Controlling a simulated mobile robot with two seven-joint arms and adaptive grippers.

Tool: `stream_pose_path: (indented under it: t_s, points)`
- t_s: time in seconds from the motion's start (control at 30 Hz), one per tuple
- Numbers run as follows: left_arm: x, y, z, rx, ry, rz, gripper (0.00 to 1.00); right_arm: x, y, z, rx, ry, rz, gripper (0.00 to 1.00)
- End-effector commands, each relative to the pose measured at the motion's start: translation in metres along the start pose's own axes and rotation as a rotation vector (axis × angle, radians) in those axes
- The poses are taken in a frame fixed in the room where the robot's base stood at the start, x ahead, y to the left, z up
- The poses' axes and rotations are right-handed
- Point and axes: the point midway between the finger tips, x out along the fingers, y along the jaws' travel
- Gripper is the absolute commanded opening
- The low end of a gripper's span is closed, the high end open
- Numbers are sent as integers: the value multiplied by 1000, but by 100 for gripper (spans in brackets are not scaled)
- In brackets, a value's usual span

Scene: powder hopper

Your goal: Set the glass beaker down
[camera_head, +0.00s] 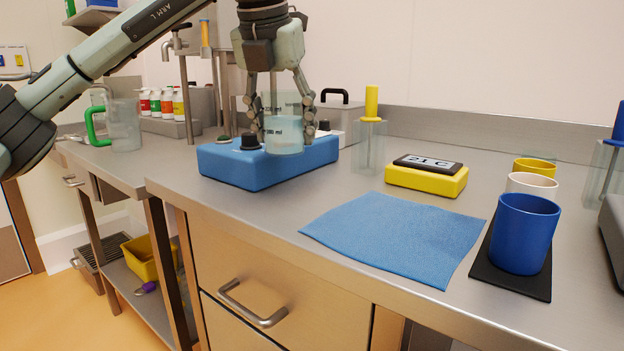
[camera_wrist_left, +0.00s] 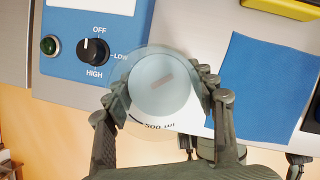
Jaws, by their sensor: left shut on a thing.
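The clear glass beaker (camera_head: 284,128) with dark volume marks is upright in my left gripper (camera_head: 282,125), whose fingers close on its sides. In the left wrist view the beaker (camera_wrist_left: 160,84) shows from above between the fingertips of my left gripper (camera_wrist_left: 165,95). A small brownish bar-shaped mark shows inside its outline. In the head view the beaker's base overlaps the blue hotplate unit (camera_head: 255,168). In the left wrist view the unit's blue control face (camera_wrist_left: 75,60) lies to the left of the beaker. I cannot tell whether the base touches anything. My right gripper is not in view.
A blue cloth (camera_head: 395,236) lies on the steel counter. Right of it, a blue cup (camera_head: 523,232) stands on a black mat (camera_head: 490,270). A yellow block with a display (camera_head: 427,178) and a clear holder (camera_head: 369,148) stand behind. A green-handled jug (camera_head: 124,125) stands left.

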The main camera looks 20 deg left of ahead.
Motion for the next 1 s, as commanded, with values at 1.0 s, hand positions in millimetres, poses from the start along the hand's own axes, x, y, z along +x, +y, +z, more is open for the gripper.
stream_pose_path:
  t_s: [1.0]
  points:
    - [59, -47, -36, -3, -2, -1, 18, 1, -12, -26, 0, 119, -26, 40]
